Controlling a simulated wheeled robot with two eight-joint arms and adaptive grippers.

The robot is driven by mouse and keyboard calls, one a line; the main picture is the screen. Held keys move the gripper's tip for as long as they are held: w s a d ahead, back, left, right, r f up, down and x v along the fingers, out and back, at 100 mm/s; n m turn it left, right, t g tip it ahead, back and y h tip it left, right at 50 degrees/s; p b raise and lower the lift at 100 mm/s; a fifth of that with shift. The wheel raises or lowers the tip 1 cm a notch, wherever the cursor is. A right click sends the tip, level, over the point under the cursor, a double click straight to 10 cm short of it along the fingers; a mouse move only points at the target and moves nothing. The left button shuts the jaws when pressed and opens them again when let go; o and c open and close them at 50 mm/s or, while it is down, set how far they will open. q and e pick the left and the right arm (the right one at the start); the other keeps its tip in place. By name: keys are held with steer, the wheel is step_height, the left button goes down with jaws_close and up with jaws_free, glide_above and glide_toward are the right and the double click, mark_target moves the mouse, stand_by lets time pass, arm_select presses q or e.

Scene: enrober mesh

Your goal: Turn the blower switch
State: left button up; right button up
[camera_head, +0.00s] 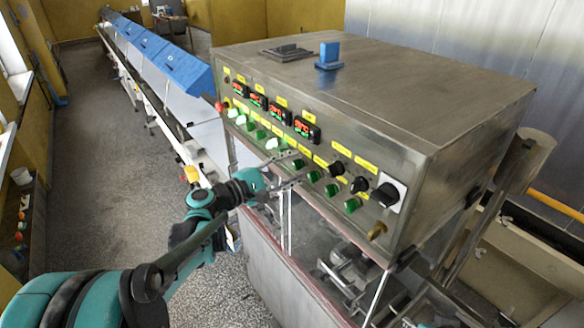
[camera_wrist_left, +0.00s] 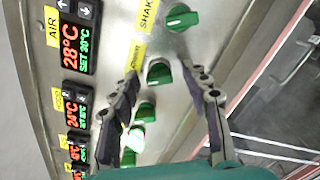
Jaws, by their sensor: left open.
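The control panel (camera_head: 255,100) on the steel cabinet carries a row of green switches. In the left wrist view a green switch (camera_wrist_left: 159,72) lies between the fingertips of my left gripper (camera_wrist_left: 161,80), beside a yellow label (camera_wrist_left: 134,58) whose lettering is too small to read surely. Another green switch (camera_wrist_left: 181,17), beside a label starting "SHAK", lies beyond the fingertips. A lit green switch (camera_wrist_left: 134,139) is nearer, partly behind a finger. In the head view my left gripper (camera_head: 298,172) is open and empty, in front of the panel; contact cannot be told. My right gripper is not in view.
Red-and-green displays (camera_head: 307,129) sit above the switches. Black knobs (camera_head: 359,185) and a large black rotary switch (camera_head: 386,195) are on the panel's right. A conveyor with blue covers (camera_head: 185,67) runs to the back left. Open framework lies below the panel.

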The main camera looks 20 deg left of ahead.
arm_select(q)
steer(key=v, duration=1.2)
steer(key=s+d+f+m+g+y+b, duration=0.1)
steer(key=s+d+f+m+g+b, duration=0.1)
steer(key=d+f+b, duration=0.45)
steer(key=s+d+f+m+g+y+b, duration=0.15)
steer(key=f+b, duration=0.25)
steer(key=f, duration=0.6)
arm_select(e)
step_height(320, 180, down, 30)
steer(key=b, duration=2)
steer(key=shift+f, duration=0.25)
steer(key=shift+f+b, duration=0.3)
steer(key=shift+b, duration=0.05)
arm_select(q)
steer(key=s+f+m+g+y, duration=0.1)
steer(key=s+f+m, duration=0.3)
steer(key=f, duration=0.6)
steer(key=s+f+m+g+y, duration=0.1)
steer(key=s+f+m+y, duration=0.3)
steer(key=f, duration=0.6)
steer(key=s+f+m+g+y, duration=0.1)
steer(key=s+f+m+y, duration=0.2)
steer(key=f, duration=0.8)
steer(key=shift+s+a+m, duration=0.3)
steer(key=shift+s+m, duration=0.6)
steer(key=shift+m, duration=0.15)
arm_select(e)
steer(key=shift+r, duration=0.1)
